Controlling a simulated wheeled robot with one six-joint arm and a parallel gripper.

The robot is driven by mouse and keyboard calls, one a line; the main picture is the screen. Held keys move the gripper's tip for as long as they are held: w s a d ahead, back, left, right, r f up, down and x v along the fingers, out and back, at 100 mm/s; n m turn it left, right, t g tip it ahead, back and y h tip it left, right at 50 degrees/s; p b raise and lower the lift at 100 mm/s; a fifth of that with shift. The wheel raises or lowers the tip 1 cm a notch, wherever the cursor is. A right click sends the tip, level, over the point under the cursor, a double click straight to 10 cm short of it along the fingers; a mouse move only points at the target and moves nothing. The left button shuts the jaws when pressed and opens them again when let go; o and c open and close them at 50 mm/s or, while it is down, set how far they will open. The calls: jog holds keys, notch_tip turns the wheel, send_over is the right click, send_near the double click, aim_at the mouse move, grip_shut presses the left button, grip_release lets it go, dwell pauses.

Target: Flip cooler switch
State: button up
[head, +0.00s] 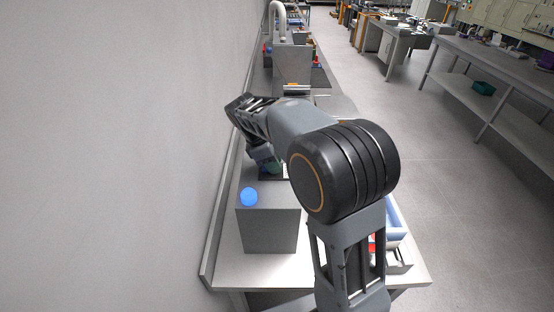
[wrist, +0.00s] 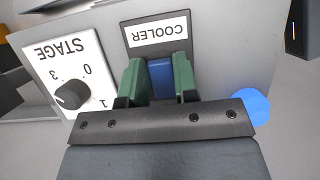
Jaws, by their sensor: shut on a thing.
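The cooler switch (wrist: 160,70) is a blue block on a dark plate, beside a white label reading COOLER (wrist: 160,34), upside down in the wrist view. My gripper (wrist: 159,82) has its two green fingers on either side of the blue switch and is shut on it. The dark gripper body hides the switch's near end. In the head view my gripper (head: 270,166) is at the top of the grey box (head: 270,230), and my arm covers part of it; the switch is hidden there.
A STAGE dial (wrist: 70,94) with a black knob is beside the switch in the wrist view. A blue dome (head: 249,197) is on the box's near end. The wall (head: 120,150) runs close along the left. A blue bin (head: 396,218) is right of my arm. Open floor lies right.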

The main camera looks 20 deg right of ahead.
jog(key=shift+f, duration=0.1)
jog(key=o, duration=0.9)
jog(key=shift+s, duration=0.1)
jog(key=v, duration=1.4)
